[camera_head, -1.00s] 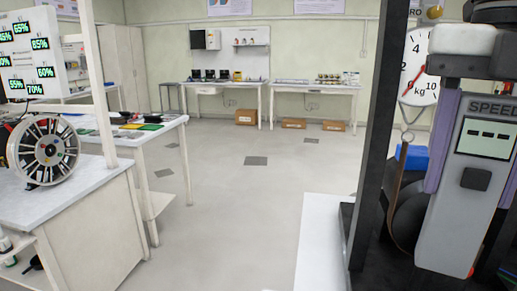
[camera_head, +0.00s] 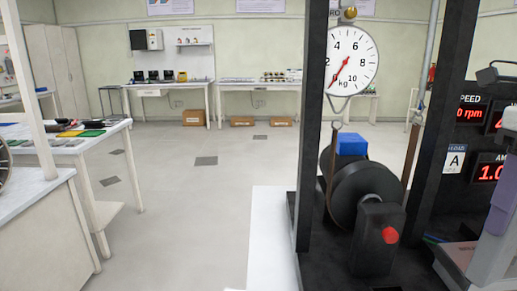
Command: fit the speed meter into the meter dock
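The grey speed meter (camera_head: 492,254) is cut off by the right edge; only a grey side of its body shows, and its screen is out of view. My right gripper (camera_head: 503,212) is at the right edge, with a purple finger against the meter. It appears shut on the meter, which is held tilted; the other finger is out of view. My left gripper is not in view. I cannot make out the meter dock for certain.
A black-framed rig (camera_head: 309,130) holds a dial scale (camera_head: 351,61), a dark wheel (camera_head: 366,195) and a blue block (camera_head: 351,144). Red-digit displays (camera_head: 472,113) are on the right. A bench (camera_head: 40,215) stands left. The floor (camera_head: 190,220) between is clear.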

